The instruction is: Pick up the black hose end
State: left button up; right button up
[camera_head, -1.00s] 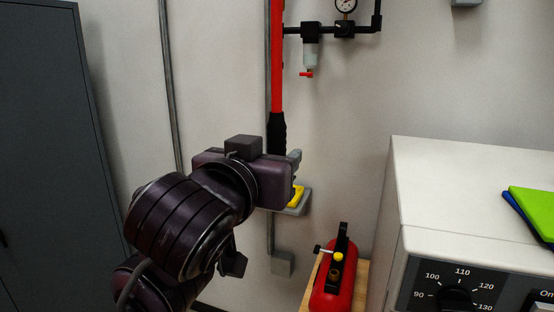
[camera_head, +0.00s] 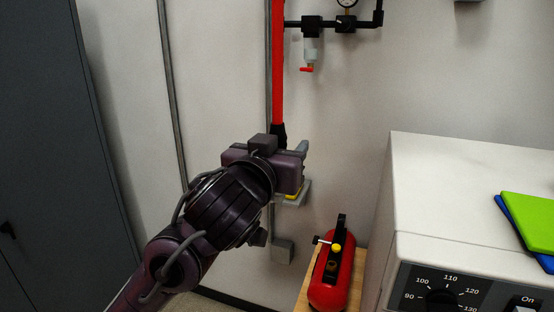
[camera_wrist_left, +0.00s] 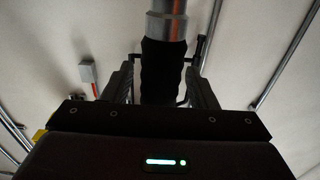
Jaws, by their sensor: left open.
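The black hose end (camera_head: 278,134) hangs at the bottom of a red hose (camera_head: 277,70) against the wall in the head view. Its lower part is hidden behind my left gripper (camera_head: 297,151). In the left wrist view the ribbed black hose end (camera_wrist_left: 162,72) stands between the two fingers of my left gripper (camera_wrist_left: 160,84), below a silver metal fitting (camera_wrist_left: 166,22). The fingers are open, one on each side, with gaps to the hose end. My right gripper is not in view.
A red tank (camera_head: 330,285) stands on a wooden surface. A white appliance (camera_head: 470,185) fills the right. A dark cabinet (camera_head: 50,150) is at left. Gauge piping (camera_head: 330,24) is above right.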

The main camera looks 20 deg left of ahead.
pick_arm(q)
jog(key=shift+s, duration=0.1)
jog(key=shift+c, duration=1.1)
grip_shut()
jog(key=shift+r, duration=0.1)
notch_tip(320, 180, up, 20)
